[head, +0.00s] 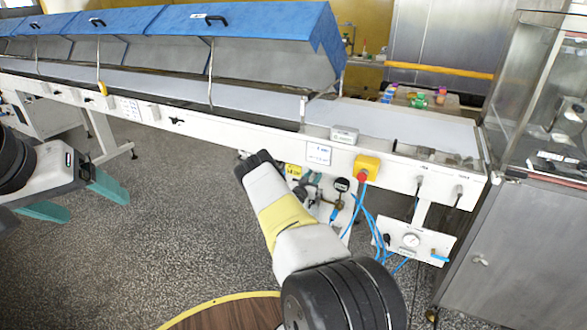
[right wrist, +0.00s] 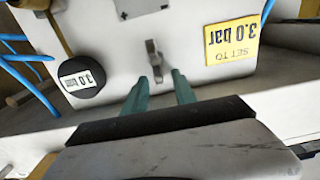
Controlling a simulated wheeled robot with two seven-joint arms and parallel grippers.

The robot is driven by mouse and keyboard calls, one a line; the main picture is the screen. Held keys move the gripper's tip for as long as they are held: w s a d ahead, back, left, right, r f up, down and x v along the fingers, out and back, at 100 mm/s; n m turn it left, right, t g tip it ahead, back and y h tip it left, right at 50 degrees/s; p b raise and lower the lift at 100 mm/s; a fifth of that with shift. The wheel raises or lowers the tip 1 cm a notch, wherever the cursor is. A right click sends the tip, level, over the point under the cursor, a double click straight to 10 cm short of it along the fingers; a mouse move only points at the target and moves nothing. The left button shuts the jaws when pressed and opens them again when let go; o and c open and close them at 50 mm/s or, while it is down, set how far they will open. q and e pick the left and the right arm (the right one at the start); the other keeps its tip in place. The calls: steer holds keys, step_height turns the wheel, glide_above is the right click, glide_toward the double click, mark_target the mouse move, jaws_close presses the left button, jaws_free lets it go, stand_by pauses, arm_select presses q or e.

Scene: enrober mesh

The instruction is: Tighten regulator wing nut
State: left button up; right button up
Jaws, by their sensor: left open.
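In the right wrist view a small grey metal wing nut (right wrist: 155,62) stands out from a white panel (right wrist: 115,55), its wing roughly upright in the picture. My right gripper (right wrist: 161,77) is open; its two teal fingers are apart, with the wing nut's near end showing between their tips. I cannot tell how deep the fingers reach around it. A round black gauge (right wrist: 82,77) reading 3.0 is left of the nut, and a yellow "SET TO 3.0 bar" sign (right wrist: 233,43) is upside down at right. In the head view my left gripper (head: 88,203) is open and empty above the floor.
Blue hoses (head: 362,215) hang right of the head view's gauge (head: 342,185), below a red button on a yellow box (head: 366,168). The long white conveyor (head: 240,100) with blue covers (head: 245,25) runs behind. A grey cabinet (head: 500,245) stands at right. Floor at left is clear.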

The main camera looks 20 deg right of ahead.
jaws_close()
